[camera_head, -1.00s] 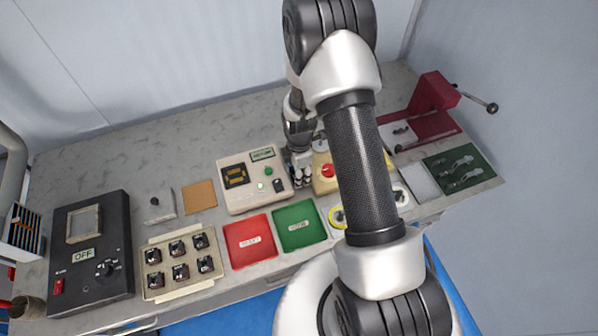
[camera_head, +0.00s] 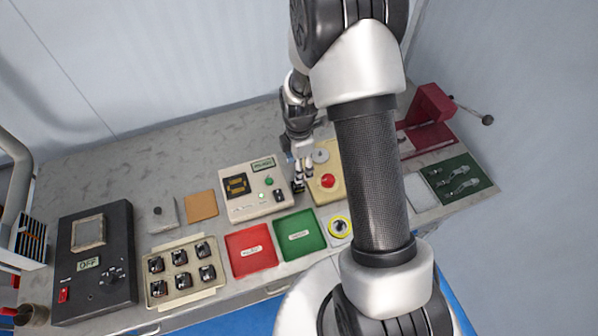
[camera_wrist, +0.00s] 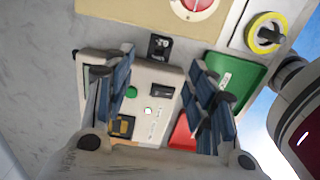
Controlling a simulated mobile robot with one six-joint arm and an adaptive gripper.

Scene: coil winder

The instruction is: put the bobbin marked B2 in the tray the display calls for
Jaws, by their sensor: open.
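My gripper (camera_head: 303,172) is open above the strip between the display unit (camera_head: 235,211) and the yellow-beige machine (camera_head: 327,196). In the wrist view its fingers (camera_wrist: 162,90) are spread and empty. A small black piece with a pale mark (camera_wrist: 160,47) stands beside the display unit, beyond the fingertips; its mark is unreadable. Several similar black bobbins sit in a cream rack (camera_head: 147,301) at the left; their marks are too small to read. The red tray (camera_head: 250,262) and green tray (camera_head: 300,241) look empty. The display text (camera_head: 263,164) is unreadable.
A black box reading OFF (camera_head: 95,270) is at the far left. A red press (camera_head: 432,110) and a dark green tool board (camera_head: 462,188) are at the right. The back of the bench is clear.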

